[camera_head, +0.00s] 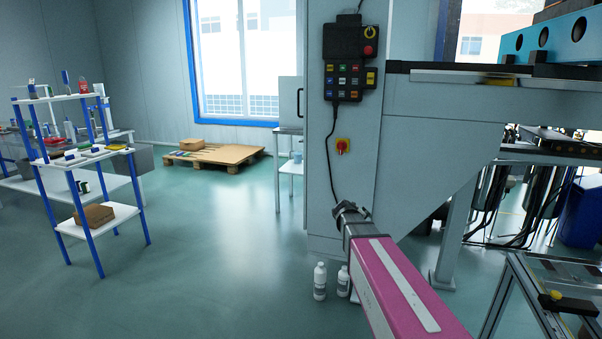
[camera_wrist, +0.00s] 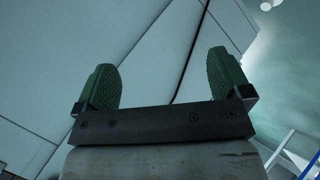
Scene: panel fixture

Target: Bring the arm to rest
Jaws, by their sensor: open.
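My gripper (camera_wrist: 165,80) is open and empty in the wrist view, with two green textured fingers spread wide and pale panel surface behind them. In the head view my pink arm reaches up from the bottom, and its dark end (camera_head: 350,214) is in front of the lower part of the grey machine cabinet (camera_head: 352,185). The fingers are too small to make out there. I cannot tell the exact gap between them and the cabinet.
A black control pendant (camera_head: 350,65) hangs on the cabinet, its cable running down behind my gripper. Two white bottles (camera_head: 320,281) stand on the floor. A blue-white shelf (camera_head: 92,205) is at left. The floor between is clear.

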